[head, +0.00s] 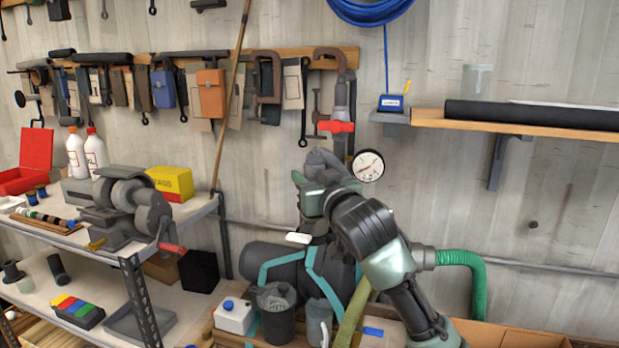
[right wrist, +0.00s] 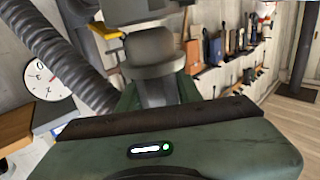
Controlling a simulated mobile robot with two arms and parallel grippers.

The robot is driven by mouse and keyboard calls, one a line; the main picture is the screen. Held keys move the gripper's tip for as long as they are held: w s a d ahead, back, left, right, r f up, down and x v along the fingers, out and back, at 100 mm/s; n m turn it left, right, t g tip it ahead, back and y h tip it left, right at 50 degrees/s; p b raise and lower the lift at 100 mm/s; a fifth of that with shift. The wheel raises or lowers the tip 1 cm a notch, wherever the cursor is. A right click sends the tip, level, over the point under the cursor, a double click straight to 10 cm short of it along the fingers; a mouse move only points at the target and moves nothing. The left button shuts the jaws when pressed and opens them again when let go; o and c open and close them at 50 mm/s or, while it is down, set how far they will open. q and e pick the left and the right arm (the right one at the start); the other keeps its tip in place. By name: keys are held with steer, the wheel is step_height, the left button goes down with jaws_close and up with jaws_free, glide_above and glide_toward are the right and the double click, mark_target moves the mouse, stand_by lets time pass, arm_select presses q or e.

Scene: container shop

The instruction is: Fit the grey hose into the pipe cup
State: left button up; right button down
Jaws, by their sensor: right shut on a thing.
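My right gripper (head: 318,192) is in front of the wall, below the red-handled pipe and left of the round gauge. It is shut on a grey piece that appears to be part of the grey hose (head: 322,160). In the right wrist view, the ribbed grey hose (right wrist: 62,55) slants down from the upper left to beside the gripper. A smooth grey round piece (right wrist: 153,48) shows beyond the gripper body. I cannot clearly make out the pipe cup; the lower end of the vertical pipe (head: 340,95) is partly hidden behind the hose and gripper. My left gripper is not in view.
The gauge (head: 368,165) is close to the right of my gripper. A bench grinder (head: 128,205) is on the left bench, and a shelf (head: 530,126) is at the right. The wall at right is mostly clear.

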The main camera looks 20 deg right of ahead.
steer(key=shift+f+b, duration=0.4)
steer(key=shift+f, duration=0.35)
stand_by(0.9)
steer(key=shift+f, duration=0.6)
stand_by(0.5)
steer(key=c, duration=0.9)
jaws_free()
steer(key=shift+f, duration=0.1)
steer(key=s+b, duration=0.1)
steer(key=s, duration=0.1)
steer(key=s+b, duration=0.1)
steer(key=s, duration=0.2)
steer(key=s+b, duration=0.1)
steer(key=s, duration=0.1)
steer(key=shift+s+d, duration=0.3)
steer(key=shift+s, duration=0.1)
